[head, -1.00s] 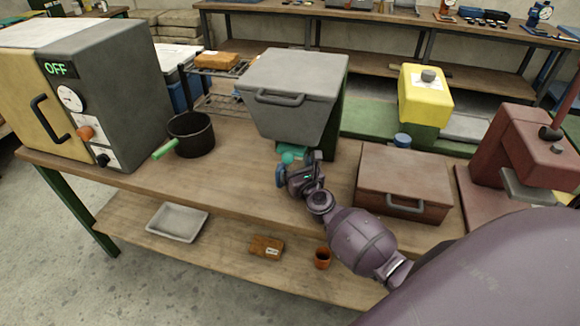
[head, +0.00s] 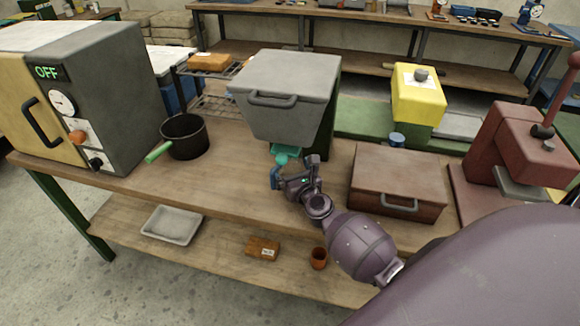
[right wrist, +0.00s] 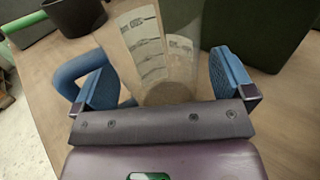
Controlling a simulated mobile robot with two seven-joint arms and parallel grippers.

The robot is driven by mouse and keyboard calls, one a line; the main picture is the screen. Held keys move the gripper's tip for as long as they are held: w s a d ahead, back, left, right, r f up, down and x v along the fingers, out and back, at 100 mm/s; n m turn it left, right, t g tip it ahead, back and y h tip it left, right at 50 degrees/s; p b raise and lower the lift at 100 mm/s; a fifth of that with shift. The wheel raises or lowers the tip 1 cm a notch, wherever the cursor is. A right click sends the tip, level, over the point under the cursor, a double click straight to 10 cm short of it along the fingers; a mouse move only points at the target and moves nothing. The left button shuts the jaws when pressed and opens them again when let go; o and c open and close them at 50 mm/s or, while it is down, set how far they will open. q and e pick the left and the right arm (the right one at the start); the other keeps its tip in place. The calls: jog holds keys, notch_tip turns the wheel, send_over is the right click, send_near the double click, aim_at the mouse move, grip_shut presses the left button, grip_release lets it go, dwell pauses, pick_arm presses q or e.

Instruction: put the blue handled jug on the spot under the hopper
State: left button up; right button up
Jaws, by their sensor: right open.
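The jug (right wrist: 145,45) is clear with printed markings and has a blue handle (right wrist: 72,68). In the right wrist view its body shows between the fingers of my right gripper (right wrist: 165,85), with the handle just left of the left finger. The fingers are open, with blue pads. In the head view my right gripper (head: 295,172) is low in front of the grey hopper (head: 285,90). A teal piece (head: 285,150) shows below the hopper. The clear jug body is hard to make out there. I cannot tell whether it stands on the spot. My left gripper is not in view.
A brown case (head: 398,180) lies close right of my gripper. A black pot (head: 186,138) with a green handle stands left, beside the oven (head: 110,100). A yellow-topped machine (head: 418,92) and a red press (head: 520,145) stand right.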

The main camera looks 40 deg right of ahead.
jog(key=s, duration=0.3)
jog(key=s+a, duration=0.1)
jog(key=s, duration=0.5)
jog(key=shift+s+a, duration=0.35)
jog(key=shift+s, duration=0.3)
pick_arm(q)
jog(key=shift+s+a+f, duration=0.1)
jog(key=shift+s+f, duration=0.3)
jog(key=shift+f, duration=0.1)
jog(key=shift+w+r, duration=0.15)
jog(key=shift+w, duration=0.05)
